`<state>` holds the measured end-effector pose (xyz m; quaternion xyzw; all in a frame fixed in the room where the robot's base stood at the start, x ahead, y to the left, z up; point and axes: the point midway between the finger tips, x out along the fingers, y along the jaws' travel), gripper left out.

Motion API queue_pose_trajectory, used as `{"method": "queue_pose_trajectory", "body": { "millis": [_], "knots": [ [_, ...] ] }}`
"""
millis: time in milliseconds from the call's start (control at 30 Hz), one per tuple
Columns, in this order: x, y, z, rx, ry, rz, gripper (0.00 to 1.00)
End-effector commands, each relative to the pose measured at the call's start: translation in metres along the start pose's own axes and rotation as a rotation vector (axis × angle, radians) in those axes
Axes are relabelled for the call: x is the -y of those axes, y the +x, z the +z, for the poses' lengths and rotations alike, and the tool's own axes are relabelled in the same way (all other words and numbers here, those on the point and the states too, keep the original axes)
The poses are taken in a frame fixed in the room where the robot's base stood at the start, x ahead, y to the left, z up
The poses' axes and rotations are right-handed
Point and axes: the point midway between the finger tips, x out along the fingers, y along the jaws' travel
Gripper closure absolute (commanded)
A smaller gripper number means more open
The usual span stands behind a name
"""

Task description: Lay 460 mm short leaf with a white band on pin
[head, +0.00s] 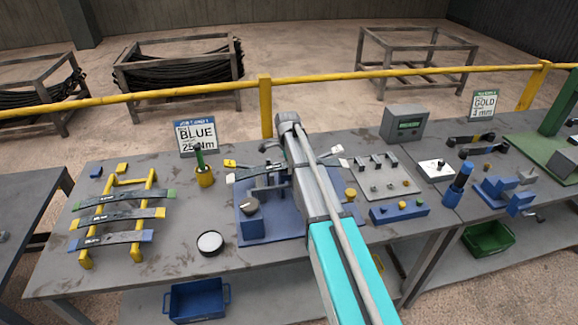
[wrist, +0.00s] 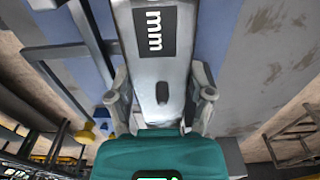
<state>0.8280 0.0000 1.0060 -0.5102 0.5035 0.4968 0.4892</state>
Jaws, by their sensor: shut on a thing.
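A grey leaf (head: 262,168) with white ends lies across the blue fixture (head: 290,220) in the head view, at or just above it; I cannot tell if it touches. My arm covers its middle. In the wrist view my gripper (wrist: 160,92) is shut on this leaf (wrist: 158,62), one finger at each side. The leaf there shows a dark label reading "mm" and a dark oval at its middle, which may be a hole. The pin cannot be made out in either view. My gripper is hidden behind my arm in the head view.
A yellow rack (head: 151,190) at left holds leaves with green, yellow and blue bands.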

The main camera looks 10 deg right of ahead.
Motion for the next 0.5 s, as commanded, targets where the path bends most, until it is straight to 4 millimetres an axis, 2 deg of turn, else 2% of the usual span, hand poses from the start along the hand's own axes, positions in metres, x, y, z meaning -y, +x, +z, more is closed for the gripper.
{"method": "queue_pose_trajectory", "body": {
  "millis": [267, 300, 433, 467, 500],
  "knots": [
    [0.0, 0.0045, -0.0002, 0.0, 0.0, 0.0, 0.9],
    [0.0, 0.004, -0.0002, 0.0, 0.0, 0.0, 0.29],
    [0.0, 0.0037, -0.0003, 0.0, 0.0, 0.0, 0.05],
    [0.0, 0.0037, -0.0003, 0.0, 0.0, 0.0, 0.0],
    [0.0, 0.0038, -0.0003, 0.0, 0.0, 0.0, 0.0]
  ]
}}
